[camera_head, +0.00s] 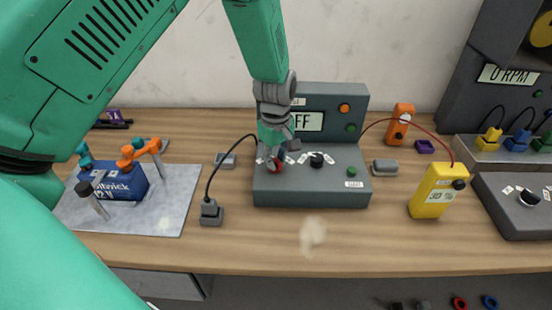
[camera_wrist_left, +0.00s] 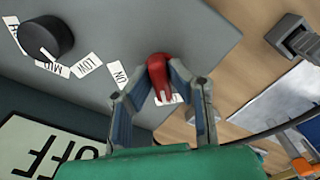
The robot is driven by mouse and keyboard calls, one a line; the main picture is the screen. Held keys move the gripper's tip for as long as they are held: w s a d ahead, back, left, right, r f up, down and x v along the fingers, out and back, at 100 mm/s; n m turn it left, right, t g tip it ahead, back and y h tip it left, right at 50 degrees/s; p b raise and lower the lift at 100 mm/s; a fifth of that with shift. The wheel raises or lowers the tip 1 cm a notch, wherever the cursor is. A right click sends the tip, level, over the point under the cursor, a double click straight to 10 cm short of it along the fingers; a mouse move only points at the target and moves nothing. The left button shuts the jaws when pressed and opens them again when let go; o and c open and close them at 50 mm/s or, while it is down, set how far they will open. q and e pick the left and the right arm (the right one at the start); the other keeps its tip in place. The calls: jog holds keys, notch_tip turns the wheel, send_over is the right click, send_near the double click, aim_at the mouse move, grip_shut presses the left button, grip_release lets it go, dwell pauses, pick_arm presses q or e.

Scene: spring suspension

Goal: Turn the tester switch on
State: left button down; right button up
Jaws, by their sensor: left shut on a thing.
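The tester (camera_head: 330,190) is a dark grey box on the wooden bench, with a raised back panel whose display reads OFF in part. Its red switch knob (camera_wrist_left: 158,72) sits beside an ON label (camera_wrist_left: 119,74); the label under the gripper is partly covered. My left gripper (camera_wrist_left: 158,88) is shut on the red knob, one finger on each side, and reaches down to it from above in the head view (camera_head: 276,160). A black knob (camera_head: 317,160) with LOW and MID labels is to the right. My right gripper is not in view.
A blue battery (camera_head: 122,182) with clamps stands on a grey mat at left. A black cable ends in a grey plug (camera_head: 211,212) left of the tester. A yellow meter (camera_head: 436,190) reading 30 % stands at right. The front bench strip is clear.

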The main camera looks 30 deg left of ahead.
pick_arm(q)
jog(key=shift+w+r+m+p, duration=0.2)
jog(key=shift+m+p, duration=0.3)
jog(key=shift+m, duration=0.3)
jog(key=shift+a+m, duration=0.1)
jog(key=shift+m, duration=0.3)
jog(key=m+p, duration=0.2)
jog(key=m, duration=0.1)
jog(key=shift+a+m, duration=0.15)
jog(key=shift+m, duration=0.15)
jog(key=m+p, duration=0.1)
jog(key=m, duration=0.3)
jog(key=shift+m, duration=0.3)
jog(key=m+p, duration=0.1)
jog(key=m, duration=0.3)
jog(key=shift+m, duration=1.3)
jog(key=c, duration=1.5)
grip_release()
jog(key=shift+w, duration=0.1)
jog(key=shift+c, duration=0.2)
jog(key=shift+f, duration=0.2)
